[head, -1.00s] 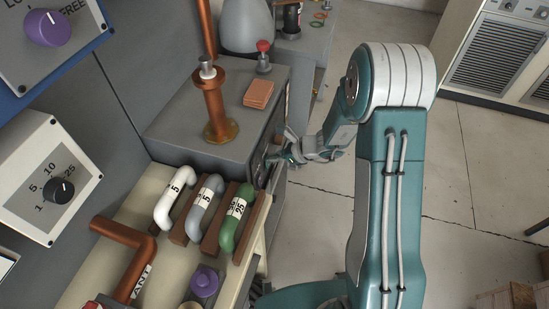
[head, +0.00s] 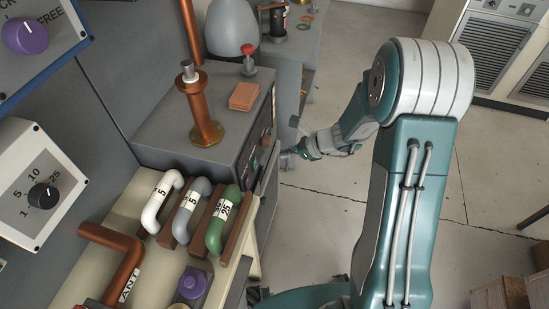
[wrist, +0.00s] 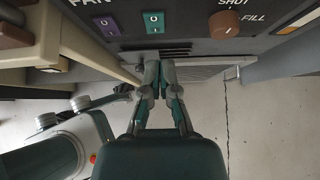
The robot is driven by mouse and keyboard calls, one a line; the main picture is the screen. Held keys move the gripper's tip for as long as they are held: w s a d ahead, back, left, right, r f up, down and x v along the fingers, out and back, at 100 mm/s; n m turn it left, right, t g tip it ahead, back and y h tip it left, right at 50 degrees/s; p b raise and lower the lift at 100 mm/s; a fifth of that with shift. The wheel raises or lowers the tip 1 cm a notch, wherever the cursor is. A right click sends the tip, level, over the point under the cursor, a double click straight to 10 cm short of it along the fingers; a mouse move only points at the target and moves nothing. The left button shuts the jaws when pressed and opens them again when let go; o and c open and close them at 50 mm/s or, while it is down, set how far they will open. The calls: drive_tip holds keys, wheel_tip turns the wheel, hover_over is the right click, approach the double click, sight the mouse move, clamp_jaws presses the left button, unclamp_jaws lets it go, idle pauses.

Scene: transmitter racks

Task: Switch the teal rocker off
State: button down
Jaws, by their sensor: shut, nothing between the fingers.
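The teal rocker (wrist: 153,22) is on the grey front panel (wrist: 190,38) at the top of the wrist view. Small white marks show on its face; I cannot tell which end is pressed in. My gripper (wrist: 160,66) is shut and empty, below the rocker in the picture and apart from it. In the head view my gripper (head: 288,160) is just right of the grey cabinet's front (head: 262,135), with a gap between them.
A purple rocker (wrist: 106,27) sits left of the teal one, and a brown knob (wrist: 226,25) to its right. Vent slots (wrist: 165,50) lie below. Handled links (head: 222,220) stand on the cream bench. Open floor (head: 320,210) lies to the right.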

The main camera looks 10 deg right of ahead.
drive_tip(key=shift+s+d+r, duration=0.2)
drive_tip(key=shift+d+r, duration=0.25)
drive_tip(key=shift+r, duration=0.3)
drive_tip(key=shift+s+d+r, duration=0.25)
drive_tip(key=shift+d+r, duration=0.25)
drive_tip(key=shift+r, duration=0.2)
drive_tip(key=shift+s+d+r, duration=0.2)
drive_tip(key=shift+d+r, duration=0.25)
drive_tip(key=shift+r, duration=0.3)
drive_tip(key=shift+a, duration=0.15)
drive_tip(key=s+d+r+n+t+h, duration=0.1)
drive_tip(key=s+r+n+h, duration=0.3)
drive_tip(key=s+r+n, duration=0.5)
drive_tip(key=s+d+r+n+h, duration=0.1)
drive_tip(key=s+r+n+h, duration=0.4)
drive_tip(key=s+r+n, duration=0.4)
drive_tip(key=s+n, duration=0.4)
drive_tip(key=s, duration=0.1)
drive_tip(key=shift+d+r+t+h, duration=0.3)
drive_tip(key=shift+t, duration=0.1)
